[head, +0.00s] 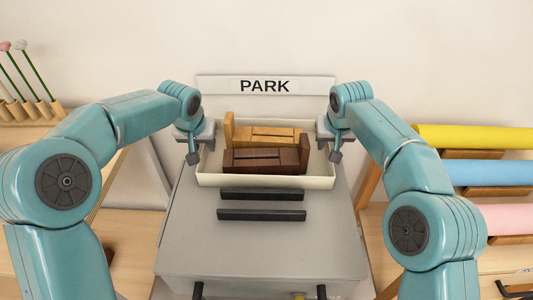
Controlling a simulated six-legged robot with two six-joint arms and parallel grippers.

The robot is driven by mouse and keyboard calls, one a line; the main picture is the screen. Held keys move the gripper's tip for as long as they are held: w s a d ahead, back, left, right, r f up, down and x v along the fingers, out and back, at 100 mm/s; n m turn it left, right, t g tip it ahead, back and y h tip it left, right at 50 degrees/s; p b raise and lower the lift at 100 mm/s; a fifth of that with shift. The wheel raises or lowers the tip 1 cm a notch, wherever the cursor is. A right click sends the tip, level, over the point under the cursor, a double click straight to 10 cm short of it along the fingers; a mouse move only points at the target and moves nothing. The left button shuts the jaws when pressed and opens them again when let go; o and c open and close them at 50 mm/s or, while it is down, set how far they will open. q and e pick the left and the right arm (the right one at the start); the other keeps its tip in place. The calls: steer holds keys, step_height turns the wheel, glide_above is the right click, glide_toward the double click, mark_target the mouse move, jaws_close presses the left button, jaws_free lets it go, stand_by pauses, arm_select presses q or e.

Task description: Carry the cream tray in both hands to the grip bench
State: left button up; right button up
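The cream tray (265,182) is at the middle of the head view, over the far end of a grey flat top (262,248). I cannot tell if it rests there or is held just above. It looks level and holds brown wooden pieces (265,160), one darker in front and one lighter behind. My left gripper (192,156) is at the tray's left wall and looks shut on it. My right gripper (336,155) is at the right wall and looks shut on it too. The fingertips' contact is small and partly hidden. The grip bench is not identifiable here.
Two dark bars (261,214) lie on the grey top. A PARK sign (265,86) is on the wall behind. Yellow (470,137), blue and pink rolls lie on a shelf at right. A wooden surface with flower-like props (35,80) is at left.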

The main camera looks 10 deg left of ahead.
arm_select(q)
steer(key=shift+w+f, duration=0.2)
steer(key=shift+f, duration=0.5)
arm_select(e)
steer(key=shift+w+f, duration=0.2)
steer(key=shift+f, duration=0.5)
arm_select(q)
steer(key=shift+w+f, duration=0.1)
arm_select(e)
steer(key=shift+f, duration=0.1)
steer(key=shift+w, duration=0.15)
arm_select(q)
jaws_close()
arm_select(e)
jaws_close()
arm_select(q)
steer(key=shift+r, duration=0.2)
arm_select(e)
steer(key=shift+r, duration=0.25)
